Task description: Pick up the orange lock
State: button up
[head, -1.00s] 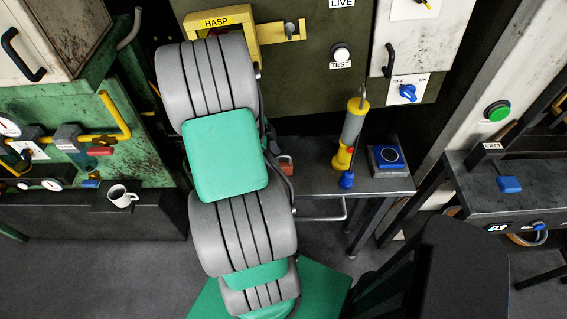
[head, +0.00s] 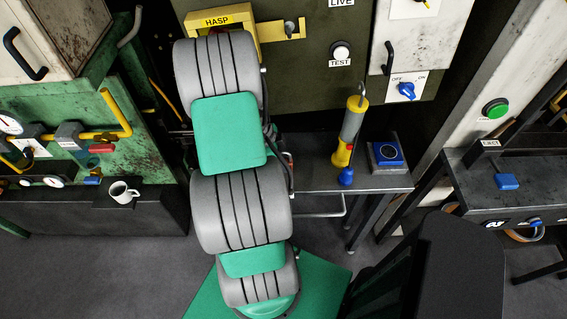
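Only a small sliver of the orange lock (head: 289,158) shows in the head view, at the right edge of my arm near the back of the dark metal table (head: 320,178). My arm hides the rest of it.
A yellow and grey lamp (head: 350,138) with a hook stands on the table, beside a blue-topped box (head: 387,155). A yellow HASP box (head: 222,20) is on the panel above. A white mug (head: 122,193) stands on the dark ledge at left.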

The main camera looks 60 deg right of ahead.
grip_shut()
dwell(0.3)
